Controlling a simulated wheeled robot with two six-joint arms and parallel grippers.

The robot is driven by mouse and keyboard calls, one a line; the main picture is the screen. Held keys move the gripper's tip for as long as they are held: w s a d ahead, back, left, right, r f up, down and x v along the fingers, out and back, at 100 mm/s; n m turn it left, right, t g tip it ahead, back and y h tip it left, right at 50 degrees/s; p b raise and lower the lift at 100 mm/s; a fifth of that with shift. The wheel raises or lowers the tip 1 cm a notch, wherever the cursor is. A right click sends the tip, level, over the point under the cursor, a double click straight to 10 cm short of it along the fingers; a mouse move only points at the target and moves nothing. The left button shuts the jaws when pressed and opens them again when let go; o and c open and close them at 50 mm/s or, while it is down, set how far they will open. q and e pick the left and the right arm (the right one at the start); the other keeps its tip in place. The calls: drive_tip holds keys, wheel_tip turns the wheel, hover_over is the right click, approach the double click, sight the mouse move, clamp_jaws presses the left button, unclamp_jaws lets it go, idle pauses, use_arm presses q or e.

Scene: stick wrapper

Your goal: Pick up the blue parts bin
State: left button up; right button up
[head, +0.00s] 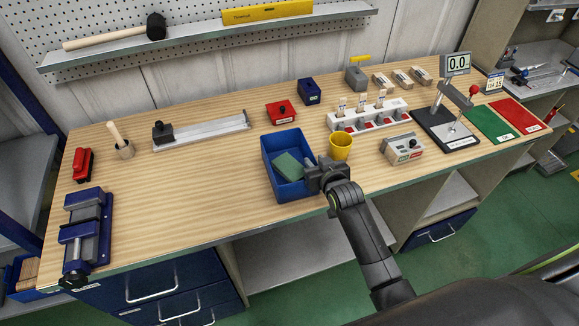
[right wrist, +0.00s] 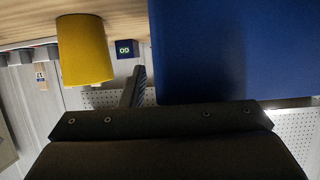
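The blue parts bin (head: 281,191) sits on the workbench near its front edge, open side up, with a green block (head: 288,167) inside. My right gripper (head: 311,166) is at the bin's right wall, at rim height. In the right wrist view the bin's blue wall (right wrist: 235,50) fills the upper right, close to the gripper. One finger (right wrist: 136,86) shows beside the wall's left edge; the other is hidden, so I cannot tell whether the gripper is clamped on the wall. My left gripper is out of view.
A yellow cup (head: 340,147) stands close right of the gripper; it also shows in the right wrist view (right wrist: 84,50). A grey device (head: 402,149) stands further right.

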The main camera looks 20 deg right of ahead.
drive_tip(key=shift+c, duration=0.5)
clamp_jaws()
idle(0.8)
